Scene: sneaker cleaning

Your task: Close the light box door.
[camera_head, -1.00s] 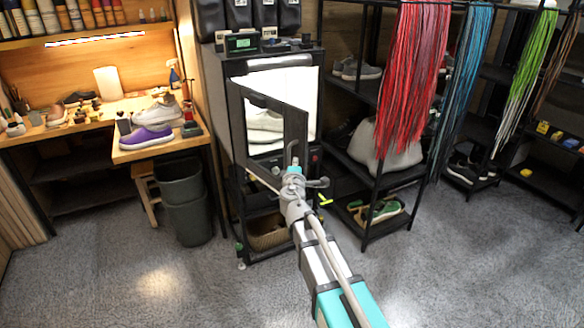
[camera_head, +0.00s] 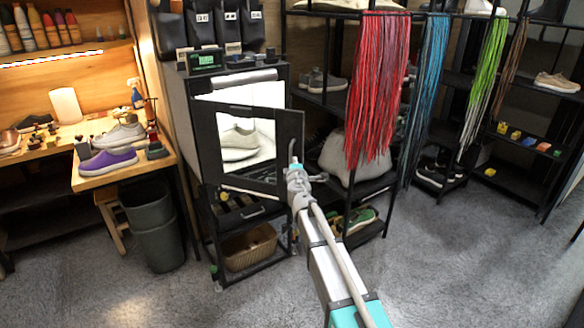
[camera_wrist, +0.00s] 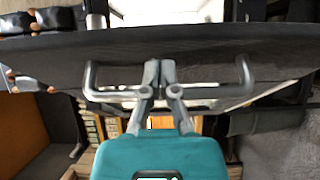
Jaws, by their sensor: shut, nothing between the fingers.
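The light box (camera_head: 203,150) stands at the centre left in the head view, its lit white inside showing. Its dark-framed door (camera_head: 291,135) is partly open, with the free edge to the right standing out from the box. A pale sneaker (camera_head: 240,142) shows through the door's window. My gripper (camera_head: 293,163) is at the free edge of the door. In the wrist view my gripper (camera_wrist: 159,68) has its fingers together and empty, at the middle of the grey bar handle (camera_wrist: 245,75) on the dark door panel (camera_wrist: 210,48). Whether the fingertips touch the door cannot be told.
A shoe rack with red laces (camera_head: 378,85) stands close to the right of the box. A bin (camera_head: 155,225) and a wooden workbench (camera_head: 90,182) are on the left. A basket (camera_head: 250,247) sits below the box. The grey floor in front is clear.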

